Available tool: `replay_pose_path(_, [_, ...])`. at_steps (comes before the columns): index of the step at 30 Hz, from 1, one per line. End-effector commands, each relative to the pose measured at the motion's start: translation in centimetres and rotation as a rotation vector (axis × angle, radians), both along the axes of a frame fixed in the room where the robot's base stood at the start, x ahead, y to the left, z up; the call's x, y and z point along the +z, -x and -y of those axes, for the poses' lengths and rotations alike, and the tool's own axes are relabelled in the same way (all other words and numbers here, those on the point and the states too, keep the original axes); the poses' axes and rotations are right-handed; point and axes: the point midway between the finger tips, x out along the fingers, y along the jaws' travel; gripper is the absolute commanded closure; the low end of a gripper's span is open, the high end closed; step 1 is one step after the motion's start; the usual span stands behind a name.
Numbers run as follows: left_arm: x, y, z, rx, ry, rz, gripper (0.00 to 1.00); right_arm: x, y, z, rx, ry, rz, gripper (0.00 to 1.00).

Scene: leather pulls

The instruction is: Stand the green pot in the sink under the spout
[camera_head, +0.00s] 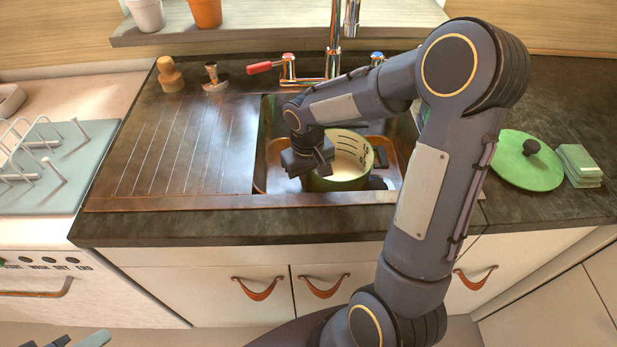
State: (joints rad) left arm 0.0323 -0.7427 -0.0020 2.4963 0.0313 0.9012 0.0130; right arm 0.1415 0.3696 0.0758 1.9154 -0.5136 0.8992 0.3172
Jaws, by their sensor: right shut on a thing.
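The green pot (342,183) is upright inside the sink basin (262,160), with its pale inside and dark marks on the inner wall showing. My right gripper (318,168) is shut on the pot at its left side; the fingertips are partly hidden. The copper spout (352,18) rises behind the basin and its outlet is near the top edge, above and behind the pot. My arm hides part of the basin. Whether the pot's base touches the basin floor is unclear. A small part of what looks like my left gripper (78,342) shows at the bottom left edge.
A green lid (526,160) and green sponges (579,165) lie on the counter at right. The ribbed drainboard (180,150) is clear; a wooden stopper (169,75) and a brush (214,78) stand behind it. A dish rack (50,165) is at left.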

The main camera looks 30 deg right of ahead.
Motion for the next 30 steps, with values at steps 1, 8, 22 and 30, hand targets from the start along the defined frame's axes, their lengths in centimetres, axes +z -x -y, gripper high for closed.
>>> replay_pose_path(1, [0.0,0.0,0.0,0.0,0.0,0.0,0.64,0.1,-0.1,0.0,0.001,0.001,0.002,1.0])
replay_pose_path(8, [-0.2,0.0,0.0,0.0,0.0,0.0,0.64,-0.3,0.0,0.0,0.001,0.0,0.0,0.83])
replay_pose_path(22, [0.2,0.0,0.0,0.0,0.0,0.0,0.64,0.4,0.0,0.0,0.001,0.0,0.001,0.69])
replay_pose_path(30, [0.8,0.0,0.0,0.0,0.0,0.0,0.64,5.4,-0.1,-0.1,0.001,0.001,0.007,0.69])
